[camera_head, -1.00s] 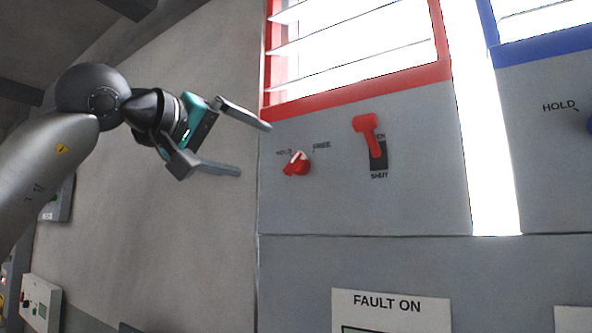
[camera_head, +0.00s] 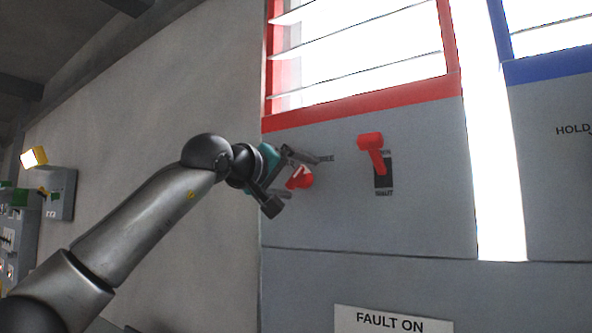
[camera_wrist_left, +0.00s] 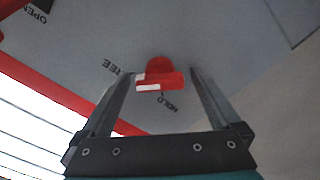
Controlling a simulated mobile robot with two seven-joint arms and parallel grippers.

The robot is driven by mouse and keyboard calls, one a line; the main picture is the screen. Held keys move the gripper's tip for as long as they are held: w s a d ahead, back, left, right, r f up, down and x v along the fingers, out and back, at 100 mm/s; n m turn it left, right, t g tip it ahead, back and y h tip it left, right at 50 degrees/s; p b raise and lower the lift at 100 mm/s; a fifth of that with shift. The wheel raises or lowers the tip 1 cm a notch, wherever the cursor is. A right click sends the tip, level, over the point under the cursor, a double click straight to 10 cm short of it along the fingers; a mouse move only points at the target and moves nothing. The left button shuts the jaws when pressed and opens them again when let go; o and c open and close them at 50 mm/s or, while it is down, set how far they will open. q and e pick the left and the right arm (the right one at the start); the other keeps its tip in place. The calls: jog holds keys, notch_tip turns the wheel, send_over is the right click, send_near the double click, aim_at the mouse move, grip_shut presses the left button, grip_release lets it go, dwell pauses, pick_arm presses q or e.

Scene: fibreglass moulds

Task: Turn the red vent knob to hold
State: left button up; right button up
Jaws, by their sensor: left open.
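The red vent knob (camera_head: 300,178) sits on the grey panel below the red-framed louvres. In the left wrist view the knob (camera_wrist_left: 160,76) shows a round red body and a crossbar with a white mark on its left part. The FREE label lies to its upper left there, the HOLD label just below it. My left gripper (camera_head: 303,175) is open at the knob, its fingers partly hiding it and the labels in the head view. In the wrist view the fingers (camera_wrist_left: 160,80) stand on either side of the knob, with visible gaps. My right gripper is not in view.
A red lever (camera_head: 372,150) on an OPEN/SHUT slot is close to the right of the knob. A red window frame (camera_head: 370,105) is above and a FAULT ON sign (camera_head: 390,320) below. A blue-framed panel (camera_head: 550,70) is at the right. A plain wall (camera_head: 130,160) is at the left.

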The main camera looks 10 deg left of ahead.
pick_arm(q)
jog(key=shift+w, duration=0.15)
jog(key=c, duration=1.4)
